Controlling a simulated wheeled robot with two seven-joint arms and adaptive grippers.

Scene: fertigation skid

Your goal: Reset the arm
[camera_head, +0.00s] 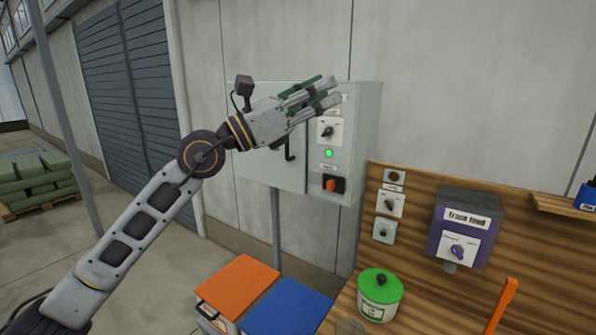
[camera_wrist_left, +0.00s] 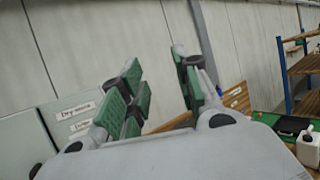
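My left arm reaches up from the lower left in the head view. My left gripper (camera_head: 322,90) is raised in front of the upper part of the grey control cabinet (camera_head: 262,100). Its grey fingers with green pads stand apart and hold nothing. The wrist view also shows the gap between the fingers of the left gripper (camera_wrist_left: 158,82), with only wall behind it. The gripper hides part of the cabinet's upper front; I cannot tell whether it touches it. My right gripper is not in view.
The cabinet bears a black selector (camera_head: 327,131), a green lamp (camera_head: 328,153) and an orange-handled switch (camera_head: 332,185). Below are an orange-lidded box (camera_head: 238,284), a blue-lidded box (camera_head: 288,308) and a green-lidded tub (camera_head: 380,293). A purple dosing unit (camera_head: 464,230) hangs on the wooden panel.

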